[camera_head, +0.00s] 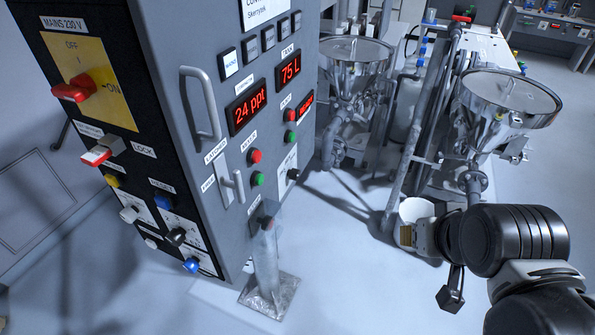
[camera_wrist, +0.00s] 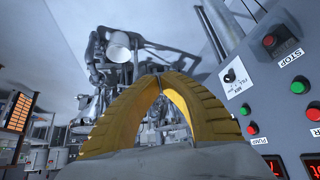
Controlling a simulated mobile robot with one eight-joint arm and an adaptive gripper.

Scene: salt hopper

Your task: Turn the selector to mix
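The selector is a small black knob on a white plate on the grey cabinet front. It shows in the head view (camera_head: 293,174), low on the right side of the panel. It also shows in the wrist view (camera_wrist: 230,75), upside down, with lettering that seems to read MIX and FILL. The knob's exact pointing is too small to tell. My gripper (camera_head: 405,236) is to the right of the cabinet, apart from the knob. In the wrist view its yellow fingers (camera_wrist: 158,78) meet at the tips with nothing between them.
Red and green buttons (camera_head: 290,125) sit above the selector. A metal post (camera_head: 266,265) on a floor plate stands before the cabinet. Steel hoppers (camera_head: 508,97) with pipework stand behind my gripper. Floor between cabinet and gripper is clear.

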